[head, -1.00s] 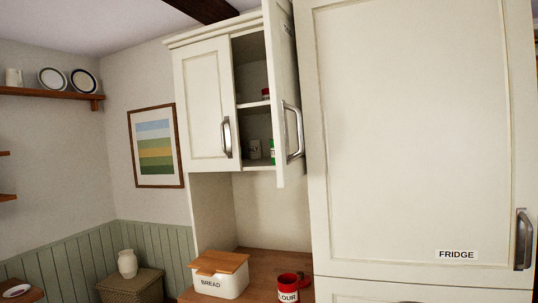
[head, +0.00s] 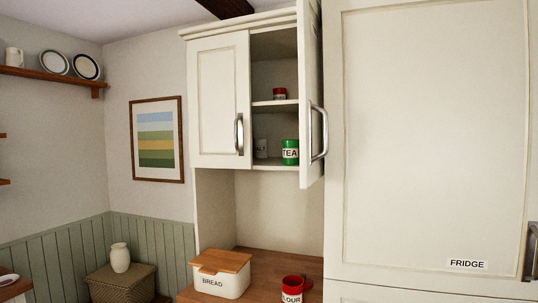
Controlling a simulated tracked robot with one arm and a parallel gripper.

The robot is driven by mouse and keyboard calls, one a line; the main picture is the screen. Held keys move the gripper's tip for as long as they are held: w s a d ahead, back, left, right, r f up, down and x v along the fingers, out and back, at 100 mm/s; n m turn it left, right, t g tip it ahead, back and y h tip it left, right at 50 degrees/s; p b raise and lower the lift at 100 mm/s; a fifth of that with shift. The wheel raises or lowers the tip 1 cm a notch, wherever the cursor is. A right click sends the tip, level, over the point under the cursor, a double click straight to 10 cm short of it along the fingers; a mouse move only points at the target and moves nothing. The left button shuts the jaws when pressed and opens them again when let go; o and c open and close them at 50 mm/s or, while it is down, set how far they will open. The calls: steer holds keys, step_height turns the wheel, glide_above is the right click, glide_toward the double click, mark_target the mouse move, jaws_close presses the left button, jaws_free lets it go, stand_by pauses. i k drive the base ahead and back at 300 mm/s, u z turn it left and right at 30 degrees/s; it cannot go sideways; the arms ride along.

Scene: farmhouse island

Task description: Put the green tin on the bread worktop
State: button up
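The green tin (head: 290,152), labelled TEA, stands upright on the lower shelf of the wall cupboard (head: 219,100), just left of the open right door (head: 312,90). The door's handle overlaps the view close beside the tin. The bread worktop (head: 256,262) is the wooden counter below the cupboard. A white BREAD box (head: 221,281) with a wooden lid stands on it. My gripper is not in view.
A red tin labelled FLOUR (head: 292,290) stands on the worktop, cut by the bottom edge. The fridge (head: 430,140) fills the right. A wicker basket (head: 121,284) stands left.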

mark_target(290, 147)
steer(key=u, duration=0.05)
steer(key=i, duration=1)
steer(key=z, duration=0.05)
